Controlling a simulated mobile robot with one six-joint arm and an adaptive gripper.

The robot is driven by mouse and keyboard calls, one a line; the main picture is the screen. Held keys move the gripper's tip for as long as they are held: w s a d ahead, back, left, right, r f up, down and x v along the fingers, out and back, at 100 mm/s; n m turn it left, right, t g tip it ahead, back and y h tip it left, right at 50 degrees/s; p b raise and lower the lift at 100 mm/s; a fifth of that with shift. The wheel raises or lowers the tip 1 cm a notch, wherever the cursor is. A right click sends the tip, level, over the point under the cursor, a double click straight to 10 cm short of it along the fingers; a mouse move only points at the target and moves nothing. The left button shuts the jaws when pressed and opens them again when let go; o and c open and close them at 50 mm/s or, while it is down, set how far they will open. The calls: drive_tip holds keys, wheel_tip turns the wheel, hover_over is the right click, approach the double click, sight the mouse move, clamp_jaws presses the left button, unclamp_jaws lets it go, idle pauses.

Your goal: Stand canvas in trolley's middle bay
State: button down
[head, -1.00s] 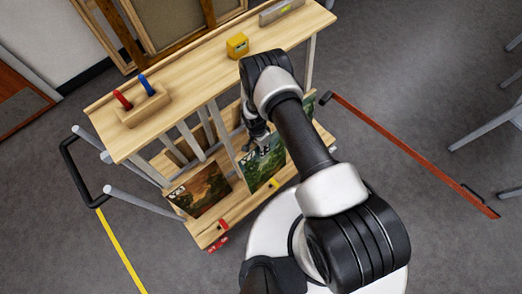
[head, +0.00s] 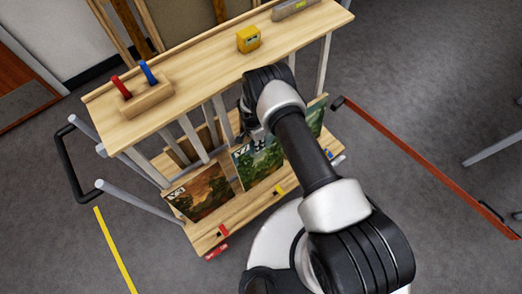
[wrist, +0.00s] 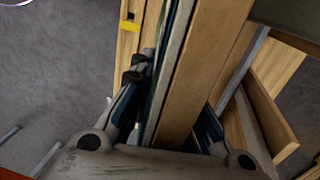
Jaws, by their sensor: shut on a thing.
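My gripper (head: 252,132) is shut on the top of a green landscape canvas (head: 258,162), which stands roughly upright at the middle bay of the trolley (head: 222,210). In the wrist view my gripper's fingers (wrist: 168,112) lie on both sides of the canvas's pale edge and wooden back (wrist: 198,75). A yellow mark (head: 279,190) is on the shelf's front edge before this bay. My arm hides part of the canvas's right side. Whether its bottom edge touches the shelf cannot be told.
An orange sunset canvas (head: 203,192) leans in the left bay; another green canvas (head: 315,116) stands in the right bay. Pale divider bars (head: 192,137) stand behind. On the top shelf are a tool block (head: 147,98), a yellow box (head: 248,39) and a grey level (head: 294,8).

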drive_tip(key=f+b, duration=0.1)
drive_tip(key=b, duration=0.1)
drive_tip(key=w+a+f+b, duration=0.1)
drive_tip(key=b, duration=0.1)
drive_tip(key=shift+w+f, duration=0.2)
drive_tip(key=shift+w, duration=0.1)
drive_tip(key=c, duration=1.4)
unclamp_jaws()
drive_tip(key=shift+c, duration=0.2)
